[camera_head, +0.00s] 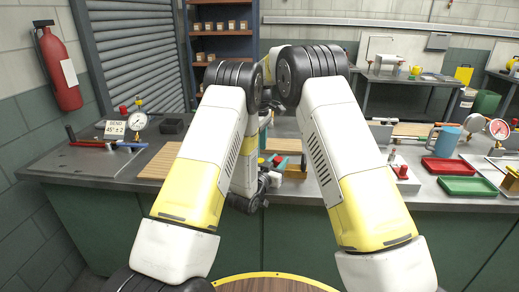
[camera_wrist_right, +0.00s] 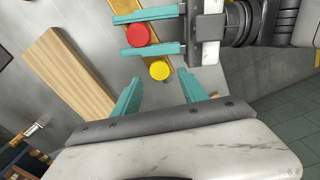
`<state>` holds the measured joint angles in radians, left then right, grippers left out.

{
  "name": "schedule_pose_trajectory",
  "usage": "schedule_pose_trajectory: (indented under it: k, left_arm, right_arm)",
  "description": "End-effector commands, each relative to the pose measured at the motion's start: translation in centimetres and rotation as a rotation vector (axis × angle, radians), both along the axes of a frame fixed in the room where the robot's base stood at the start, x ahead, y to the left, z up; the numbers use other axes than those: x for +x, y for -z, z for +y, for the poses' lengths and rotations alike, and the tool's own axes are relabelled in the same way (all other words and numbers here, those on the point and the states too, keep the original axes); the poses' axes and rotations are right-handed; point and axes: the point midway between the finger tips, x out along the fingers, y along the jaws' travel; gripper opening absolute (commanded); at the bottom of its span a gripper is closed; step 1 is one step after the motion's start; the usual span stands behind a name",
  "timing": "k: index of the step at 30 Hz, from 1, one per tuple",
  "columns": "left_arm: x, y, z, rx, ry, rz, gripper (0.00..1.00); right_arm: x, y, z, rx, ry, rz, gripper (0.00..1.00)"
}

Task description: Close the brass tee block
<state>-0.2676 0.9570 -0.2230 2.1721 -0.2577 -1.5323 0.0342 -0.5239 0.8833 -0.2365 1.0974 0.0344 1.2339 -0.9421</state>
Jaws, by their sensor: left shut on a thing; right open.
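The brass tee block (camera_wrist_right: 161,30) shows in the right wrist view as a brass-yellow bar with a round red cap (camera_wrist_right: 138,35) and a round yellow cap (camera_wrist_right: 159,69). My left gripper (camera_wrist_right: 118,35) comes in from the right there. Its teal fingers lie on either side of the red cap, shut on the block. My right gripper (camera_wrist_right: 159,75) is open and empty, its fingertips on either side of the yellow cap; I cannot tell whether they touch it.
A wooden board (camera_wrist_right: 68,75) lies beside the block on the grey bench. In the head view a gauge (camera_head: 137,122) stands at left. A red tray (camera_head: 443,166), a green tray (camera_head: 467,186) and a blue mug (camera_head: 447,140) are at right.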

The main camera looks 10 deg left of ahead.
Motion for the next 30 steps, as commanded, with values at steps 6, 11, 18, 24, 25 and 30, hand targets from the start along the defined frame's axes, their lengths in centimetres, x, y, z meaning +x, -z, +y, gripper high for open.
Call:
schedule_pose_trajectory:
  k: [6, 11, 18, 24, 25, 30]
  left_arm:
    - [0.0, -0.1, 0.0, -0.001, 0.0, -0.002, 0.0]
    - [0.0, -0.1, 0.0, -0.001, 0.0, -0.002, 0.0]
    - [0.0, -0.1, 0.0, -0.001, 0.0, -0.002, 0.0]
    - [0.0, -0.1, 0.0, -0.001, 0.0, -0.002, 0.0]
    - [0.0, -0.1, 0.0, -0.001, 0.0, -0.002, 0.0]
    - [0.0, -0.1, 0.0, -0.001, 0.0, -0.002, 0.0]
  right_arm:
    - [0.1, -2.7, 0.0, 0.003, -0.203, -0.003, 0.51]
    - [0.1, -3.5, 0.0, 0.002, -0.275, -0.001, 0.51]
    - [0.0, -3.4, 0.0, 0.001, -0.275, -0.001, 0.51]
    - [0.0, -1.9, 0.0, 0.0, -0.276, 0.002, 0.51]
    - [0.0, -1.4, 0.0, -0.001, -0.276, 0.003, 0.51]
    - [0.0, 1.3, 0.0, 0.0, -0.275, 0.002, 0.51]
